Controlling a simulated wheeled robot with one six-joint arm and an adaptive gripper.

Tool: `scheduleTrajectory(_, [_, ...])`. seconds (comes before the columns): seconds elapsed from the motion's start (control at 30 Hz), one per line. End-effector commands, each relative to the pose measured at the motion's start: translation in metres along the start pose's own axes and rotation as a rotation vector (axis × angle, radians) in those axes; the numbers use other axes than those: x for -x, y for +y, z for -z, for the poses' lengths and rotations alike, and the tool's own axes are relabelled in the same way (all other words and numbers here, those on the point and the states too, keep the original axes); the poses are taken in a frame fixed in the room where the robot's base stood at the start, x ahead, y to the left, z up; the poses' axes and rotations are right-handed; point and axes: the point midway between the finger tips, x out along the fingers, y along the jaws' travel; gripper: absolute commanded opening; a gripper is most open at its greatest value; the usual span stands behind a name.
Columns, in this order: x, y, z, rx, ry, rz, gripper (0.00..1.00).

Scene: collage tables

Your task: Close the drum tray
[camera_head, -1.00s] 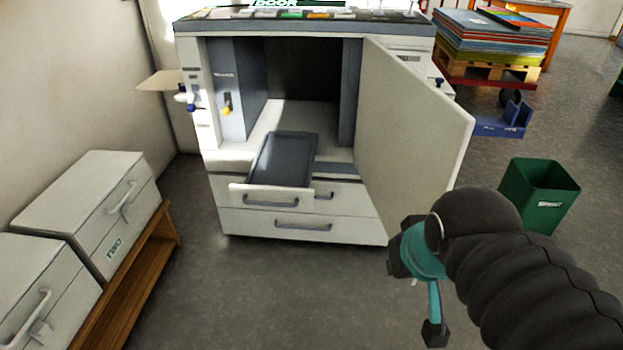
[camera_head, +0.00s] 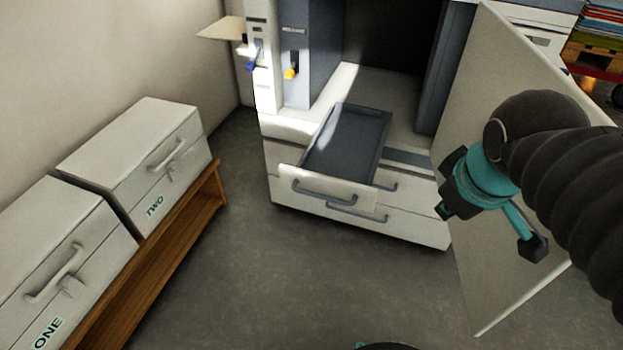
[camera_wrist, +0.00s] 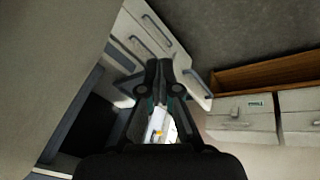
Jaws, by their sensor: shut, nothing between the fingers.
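The drum tray (camera_head: 345,145) is a dark, shallow tray with a white front (camera_head: 328,190) and a grey bar handle. It is pulled out of the white machine in the head view, above a drawer. In the wrist view a white front with a bar handle (camera_wrist: 197,88), probably the tray's, shows just right of my fingers. My gripper (camera_wrist: 158,63) is shut and empty, its fingertips together.
The machine's large white door (camera_head: 500,110) stands open to the right of the tray. White cabinets marked ONE (camera_head: 65,265) and TWO (camera_head: 140,165) sit on a wooden bench (camera_head: 150,270) at the left. The grey floor (camera_head: 290,280) before the machine is clear.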

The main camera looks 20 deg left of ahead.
Motion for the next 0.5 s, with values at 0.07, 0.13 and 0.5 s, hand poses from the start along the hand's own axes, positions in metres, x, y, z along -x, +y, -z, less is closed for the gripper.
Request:
scheduleTrajectory(0.07, [-0.012, -0.01, 0.027, 0.273, -0.011, 0.021, 0.0])
scheduleTrajectory(0.13, [-0.017, -0.019, 0.05, 0.517, -0.017, 0.033, 0.0])
scheduleTrajectory(0.5, [-0.045, -0.104, 0.164, 1.738, -0.034, 0.069, 0.0])
